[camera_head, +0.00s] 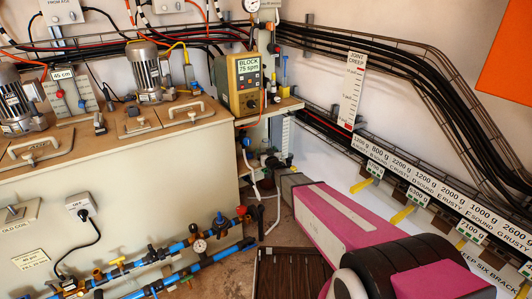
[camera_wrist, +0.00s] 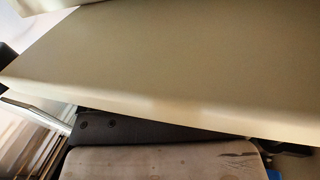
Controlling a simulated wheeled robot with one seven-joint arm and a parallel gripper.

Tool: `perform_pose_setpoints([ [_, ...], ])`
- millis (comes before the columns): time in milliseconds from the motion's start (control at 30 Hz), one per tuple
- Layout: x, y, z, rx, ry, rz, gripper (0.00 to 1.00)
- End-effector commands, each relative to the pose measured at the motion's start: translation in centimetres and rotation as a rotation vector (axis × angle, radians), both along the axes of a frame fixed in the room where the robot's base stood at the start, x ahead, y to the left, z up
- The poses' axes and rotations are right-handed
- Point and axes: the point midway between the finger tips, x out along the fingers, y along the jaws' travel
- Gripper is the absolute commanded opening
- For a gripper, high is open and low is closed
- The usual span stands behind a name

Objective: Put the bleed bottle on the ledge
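A narrow pale ledge (camera_head: 268,113) juts from the right end of the big beige tank, below and beside the yellow control box. Several small items stand on it, among them a small dark item with a reddish top (camera_head: 273,92) and a blue-and-yellow one (camera_head: 285,78). They are too small to tell whether one is the bleed bottle. Small dark and green items (camera_head: 270,160) sit lower down, under the ledge, and are also unclear. My pink arm reaches in from the lower right. I cannot make out my gripper's fingers in either view.
The beige tank (camera_head: 120,185) fills the left, with motors and lids on top. Blue pipes with valves (camera_head: 190,245) run along its front. A label rail with yellow hooks (camera_head: 420,190) lines the right wall. In the wrist view, a beige surface (camera_wrist: 170,70) is very close.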

Motion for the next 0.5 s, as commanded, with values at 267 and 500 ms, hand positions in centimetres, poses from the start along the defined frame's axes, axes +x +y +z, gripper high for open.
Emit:
perform_pose_setpoints([
  [267, 0.00, 0.00, 0.05, 0.000, 0.000, 0.000, 0.90],
  [500, -0.96, -0.32, 0.35, 0.000, 0.001, 0.000, 0.90],
])
